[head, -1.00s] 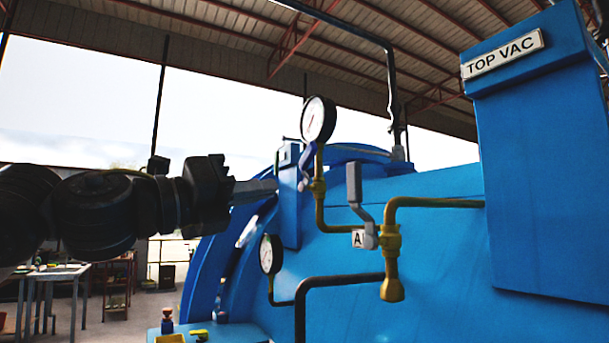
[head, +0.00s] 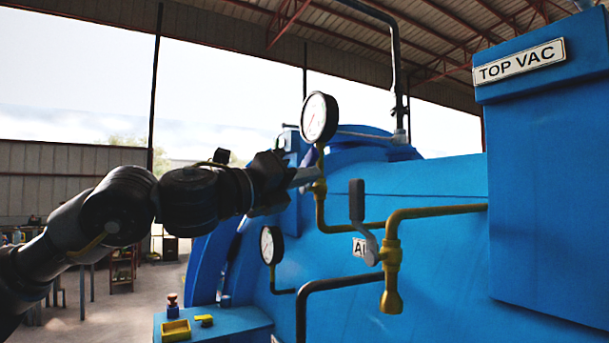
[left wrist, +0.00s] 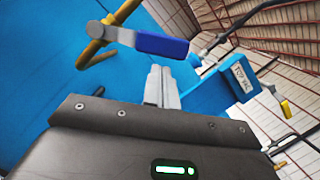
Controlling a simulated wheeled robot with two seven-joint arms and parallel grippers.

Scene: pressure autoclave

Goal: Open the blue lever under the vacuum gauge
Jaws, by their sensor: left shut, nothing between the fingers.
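The vacuum gauge (head: 319,118) is a round white dial with a black rim, on top of a yellow pipe (head: 320,212). The blue lever (left wrist: 160,45) shows in the left wrist view, with a grey stem at its yellow valve (left wrist: 95,28). In the head view I cannot make the lever out behind my gripper. My left gripper (head: 306,178) is shut and empty, its grey fingertips overlapping the yellow valve below the gauge. In the left wrist view its fingers (left wrist: 162,88) point at the lever's handle, close to it; I cannot tell whether they touch. My right gripper is out of view.
A grey lever (head: 357,200) stands upright on a second yellow pipe to the right. A lower gauge (head: 271,245) and a dark pipe (head: 335,283) are below. The blue "TOP VAC" box (head: 540,180) is at the right. A blue side table (head: 245,320) holds small items.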

